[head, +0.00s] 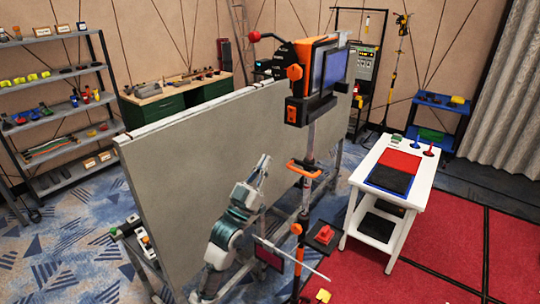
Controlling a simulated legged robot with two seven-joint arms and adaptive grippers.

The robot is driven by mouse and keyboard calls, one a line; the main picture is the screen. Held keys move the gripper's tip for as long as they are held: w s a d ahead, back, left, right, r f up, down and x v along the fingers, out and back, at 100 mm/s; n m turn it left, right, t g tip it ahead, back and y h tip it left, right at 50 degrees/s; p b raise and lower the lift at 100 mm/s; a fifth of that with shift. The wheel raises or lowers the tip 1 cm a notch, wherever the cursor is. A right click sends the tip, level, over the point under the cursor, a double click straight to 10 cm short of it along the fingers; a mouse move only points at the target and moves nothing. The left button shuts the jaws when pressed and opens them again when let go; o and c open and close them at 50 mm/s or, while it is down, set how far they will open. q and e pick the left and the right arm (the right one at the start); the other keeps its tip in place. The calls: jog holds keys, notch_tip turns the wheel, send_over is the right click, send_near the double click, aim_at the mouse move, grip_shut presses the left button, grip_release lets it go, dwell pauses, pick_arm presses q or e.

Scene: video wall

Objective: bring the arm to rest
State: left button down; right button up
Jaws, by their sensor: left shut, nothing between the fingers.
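My left arm rises from the bottom of the head view, grey and teal. Its left gripper (264,163) points up, with the fingers together and nothing between them. It is in front of the large grey panel (200,150); I cannot tell whether it touches the panel. My right gripper is not in view.
An orange-and-black screen unit (325,68) on a pole stands just right of my left gripper, with an orange handle (305,168) low on it. A white table (420,178) with red and black mats is at the right. Shelves (55,95) stand at the left. Red carpet (450,245) lies open at the lower right.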

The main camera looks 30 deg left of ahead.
pick_arm(q)
jog(key=shift+s+a+f, duration=0.25)
jog(key=shift+f, duration=0.3)
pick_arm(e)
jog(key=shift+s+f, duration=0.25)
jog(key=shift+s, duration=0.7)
pick_arm(q)
jog(key=shift+s, duration=0.1)
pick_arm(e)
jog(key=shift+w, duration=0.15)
